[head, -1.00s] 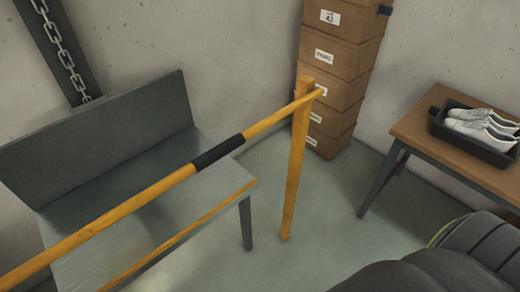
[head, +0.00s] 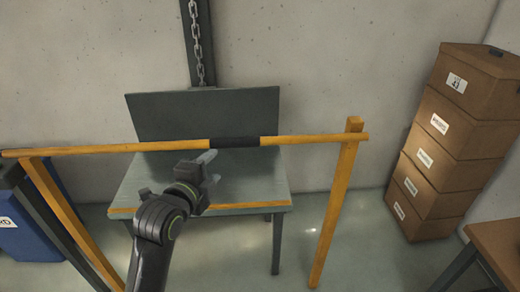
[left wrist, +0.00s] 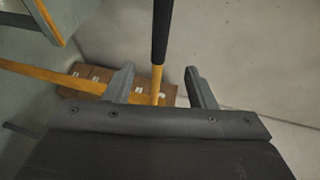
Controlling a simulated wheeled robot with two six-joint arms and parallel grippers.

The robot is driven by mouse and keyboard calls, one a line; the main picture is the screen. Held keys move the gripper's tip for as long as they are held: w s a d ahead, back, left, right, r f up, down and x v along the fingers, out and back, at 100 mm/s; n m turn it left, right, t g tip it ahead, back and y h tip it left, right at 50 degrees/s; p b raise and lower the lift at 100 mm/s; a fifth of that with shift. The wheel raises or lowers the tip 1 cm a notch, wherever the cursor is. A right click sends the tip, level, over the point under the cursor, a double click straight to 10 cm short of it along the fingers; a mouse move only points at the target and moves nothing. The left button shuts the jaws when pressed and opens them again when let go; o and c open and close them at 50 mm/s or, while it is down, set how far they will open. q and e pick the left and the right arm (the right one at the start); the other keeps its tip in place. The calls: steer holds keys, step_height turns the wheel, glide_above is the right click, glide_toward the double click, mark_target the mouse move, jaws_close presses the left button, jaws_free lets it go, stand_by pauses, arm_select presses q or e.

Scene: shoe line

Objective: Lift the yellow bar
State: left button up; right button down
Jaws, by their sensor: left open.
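The yellow bar (head: 300,139) lies level across the head view, with a black grip (head: 236,142) near its middle. Its right end rests at the top of a yellow post (head: 335,205), its left end by another post (head: 70,222). My left gripper (head: 210,168) is open, just below the bar and left of the black grip. In the left wrist view the yellow bar (left wrist: 157,82) and black grip (left wrist: 161,30) run lengthwise between the open fingers (left wrist: 162,90) as seen. I see no contact, and the depth gap is unclear. My right gripper is not in view.
Behind the bar is a grey bench-like table (head: 255,190) with a yellow front edge and a back panel (head: 180,115). A chain (head: 196,45) hangs above it. Stacked boxes (head: 460,130) and a brown table (head: 500,250) stand right. A blue bin (head: 30,235) stands left.

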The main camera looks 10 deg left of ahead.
mark_target(237, 140)
arm_select(q)
steer(key=x, duration=0.5)
steer(key=p+x, duration=0.1)
steer(key=x, duration=1.1)
steer(key=shift+w+a+p, duration=0.3)
steer(key=shift+a+p, duration=0.05)
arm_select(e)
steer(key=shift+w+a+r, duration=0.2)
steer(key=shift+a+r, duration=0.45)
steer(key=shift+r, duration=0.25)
arm_select(q)
jaws_close()
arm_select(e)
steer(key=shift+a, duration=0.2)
